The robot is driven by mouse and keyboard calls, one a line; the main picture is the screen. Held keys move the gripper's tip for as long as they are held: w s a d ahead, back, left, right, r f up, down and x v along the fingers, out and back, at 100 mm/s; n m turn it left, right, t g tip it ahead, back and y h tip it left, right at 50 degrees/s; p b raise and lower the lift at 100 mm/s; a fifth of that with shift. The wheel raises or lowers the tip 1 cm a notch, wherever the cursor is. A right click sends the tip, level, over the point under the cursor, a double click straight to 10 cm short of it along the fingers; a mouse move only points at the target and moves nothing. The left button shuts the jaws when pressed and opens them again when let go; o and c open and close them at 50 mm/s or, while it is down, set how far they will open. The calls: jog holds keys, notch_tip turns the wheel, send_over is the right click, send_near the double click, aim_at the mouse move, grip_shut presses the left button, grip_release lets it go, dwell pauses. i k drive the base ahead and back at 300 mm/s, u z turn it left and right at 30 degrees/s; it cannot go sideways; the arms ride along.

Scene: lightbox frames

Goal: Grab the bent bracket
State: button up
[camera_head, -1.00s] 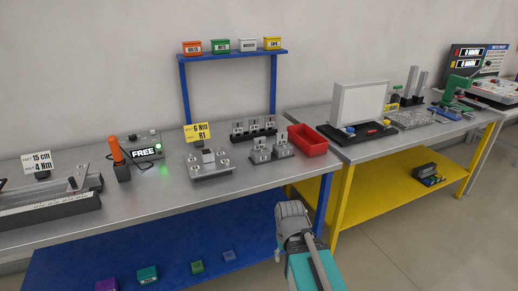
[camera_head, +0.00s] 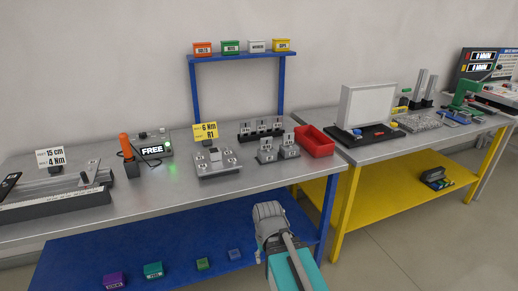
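Several small grey metal brackets stand on the left workbench (camera_head: 110,212). One grey bracket piece (camera_head: 266,151) and another (camera_head: 289,146) stand side by side near the red bin. More stand in a row on a dark rack (camera_head: 262,134) behind them. I cannot tell at this size which one is bent. My gripper (camera_head: 268,212) is in front of the bench, low in the picture, apart from the brackets. It is seen from behind, so its fingers are hidden and nothing held shows.
A red bin (camera_head: 315,141) stands right of the brackets. A metal fixture plate (camera_head: 218,165) with a yellow sign (camera_head: 206,132) is left of them. A blue shelf (camera_head: 238,57) with several small boxes rises behind. A yellow-framed bench (camera_head: 400,139) stands to the right. Floor shows at lower right.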

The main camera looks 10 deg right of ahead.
aim_at(265, 144)
jog(key=u, duration=0.1)
jog(key=i, duration=0.9)
jog(key=u, duration=0.05)
